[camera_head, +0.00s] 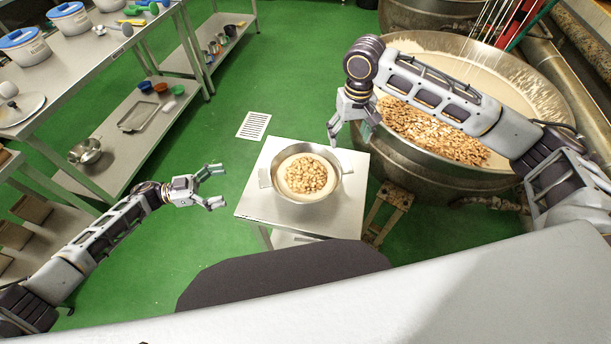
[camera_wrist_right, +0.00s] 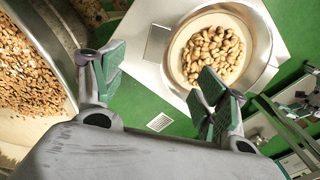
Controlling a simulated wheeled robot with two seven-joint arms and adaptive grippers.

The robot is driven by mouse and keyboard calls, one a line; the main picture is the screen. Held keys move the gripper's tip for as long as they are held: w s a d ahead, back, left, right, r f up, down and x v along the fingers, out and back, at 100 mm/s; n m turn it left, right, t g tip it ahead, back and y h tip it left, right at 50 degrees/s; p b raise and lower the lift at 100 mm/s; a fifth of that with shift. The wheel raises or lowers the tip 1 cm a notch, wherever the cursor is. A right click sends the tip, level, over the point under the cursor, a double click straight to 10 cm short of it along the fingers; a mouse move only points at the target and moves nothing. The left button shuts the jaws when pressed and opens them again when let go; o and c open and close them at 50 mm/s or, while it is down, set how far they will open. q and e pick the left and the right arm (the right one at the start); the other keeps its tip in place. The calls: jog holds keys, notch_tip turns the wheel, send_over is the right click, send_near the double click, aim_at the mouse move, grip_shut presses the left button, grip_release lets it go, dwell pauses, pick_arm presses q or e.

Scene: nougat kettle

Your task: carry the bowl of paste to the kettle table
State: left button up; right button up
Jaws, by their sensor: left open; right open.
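A metal bowl (camera_head: 332,190) with two side handles holds pale paste with a heap of nuts on top. It stands upright on a small steel table (camera_head: 350,221) beside the large kettle (camera_head: 545,84). The bowl (camera_wrist_right: 262,35) also shows in the right wrist view, beyond the fingers. My left gripper (camera_head: 218,187) is open and empty, to the left of the table and apart from the bowl. My right gripper (camera_head: 350,128) is open and empty, above the bowl's right side near the kettle; its fingers also show in the right wrist view (camera_wrist_right: 165,95).
A steel shelf table (camera_head: 70,72) with lidded tubs (camera_head: 25,47) stands at the left. A wooden stool (camera_head: 389,207) stands between the small table and the kettle. A drain grate (camera_head: 254,126) lies in the green floor, which is clear behind the small table.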

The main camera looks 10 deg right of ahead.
aim_at(264, 177)
pick_arm(q)
jog(key=shift+d, duration=6.85)
pick_arm(e)
jog(key=shift+f, duration=6.9)
pick_arm(q)
jog(key=c, duration=1.7)
pick_arm(e)
grip_shut()
pick_arm(q)
grip_shut()
pick_arm(e)
jog(key=shift+s, duration=0.1)
pick_arm(q)
jog(key=shift+r, duration=0.1)
